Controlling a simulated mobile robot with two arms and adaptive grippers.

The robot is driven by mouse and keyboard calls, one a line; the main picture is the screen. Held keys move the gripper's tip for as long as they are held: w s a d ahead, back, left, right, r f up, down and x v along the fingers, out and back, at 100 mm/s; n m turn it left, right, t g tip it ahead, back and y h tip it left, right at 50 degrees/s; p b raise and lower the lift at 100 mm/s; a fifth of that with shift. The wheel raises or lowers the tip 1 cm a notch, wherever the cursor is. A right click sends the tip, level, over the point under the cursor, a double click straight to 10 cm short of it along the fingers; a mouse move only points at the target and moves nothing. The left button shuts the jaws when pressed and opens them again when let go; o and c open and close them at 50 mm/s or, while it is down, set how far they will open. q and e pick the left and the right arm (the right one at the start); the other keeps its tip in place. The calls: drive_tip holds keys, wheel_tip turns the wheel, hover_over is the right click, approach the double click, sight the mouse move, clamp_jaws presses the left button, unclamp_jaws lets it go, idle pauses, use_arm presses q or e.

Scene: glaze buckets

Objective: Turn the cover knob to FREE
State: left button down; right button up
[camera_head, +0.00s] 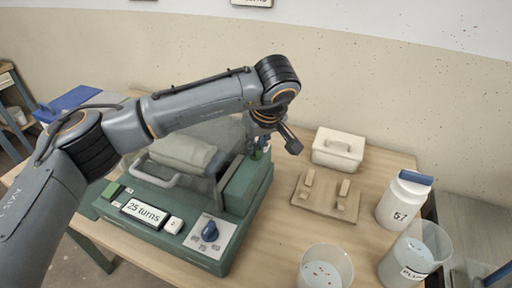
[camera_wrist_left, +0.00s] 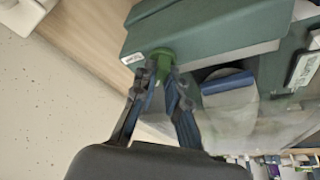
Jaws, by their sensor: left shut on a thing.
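A green machine (camera_head: 240,200) stands on the wooden table, with a clear cover over a roller-like drum. A small green knob (camera_wrist_left: 155,56) sits at the end of its green housing; I take it as the cover knob. My left gripper (camera_wrist_left: 163,72) is shut on this knob, with a finger on each side. In the head view, my left gripper (camera_head: 262,143) reaches over the machine's far end, and the knob is mostly hidden. A small white label (camera_wrist_left: 132,58) beside the knob is too small to read. My right gripper is not in view.
The machine's front has a "25 turns" plate (camera_head: 145,212) and a blue dial (camera_head: 210,231). To the right are a lidded white box (camera_head: 338,150), a wooden board (camera_head: 325,200), a white jar marked 57 (camera_head: 402,200) and clear buckets (camera_head: 325,268). Bare table lies between.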

use_arm(q)
drive_tip(key=c, duration=1.6)
unclamp_jaws()
drive_tip(key=shift+c, duration=0.2)
drive_tip(key=v, duration=1.2)
